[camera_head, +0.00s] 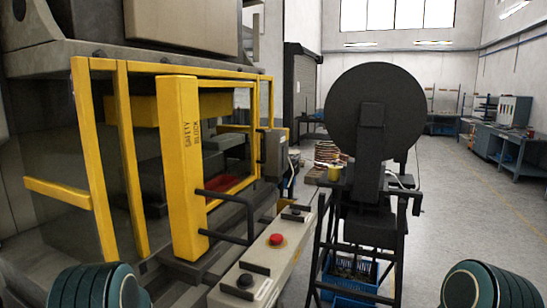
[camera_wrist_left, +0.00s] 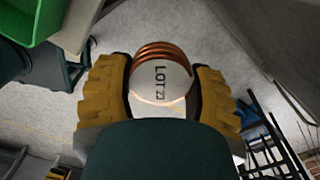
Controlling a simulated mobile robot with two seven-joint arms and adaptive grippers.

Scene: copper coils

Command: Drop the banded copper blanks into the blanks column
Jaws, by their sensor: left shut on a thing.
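My left gripper (camera_wrist_left: 161,75) shows in the left wrist view with its ridged yellow-brown finger pads on either side of a round copper piece. Copper windings show at the band's far edge. The blank is held above a grey floor. Neither gripper shows in the head view; only teal parts of my arms are at its bottom corners. I cannot pick out a blanks column in either view.
A machine with a yellow guard frame (camera_head: 125,150) and a red button (camera_head: 276,239) fills the left of the head view. A dark disc (camera_head: 375,110) on a stand is at centre, with a blue crate (camera_head: 347,300) below. A green bin (camera_wrist_left: 30,20) shows in the wrist view. Floor at right is clear.

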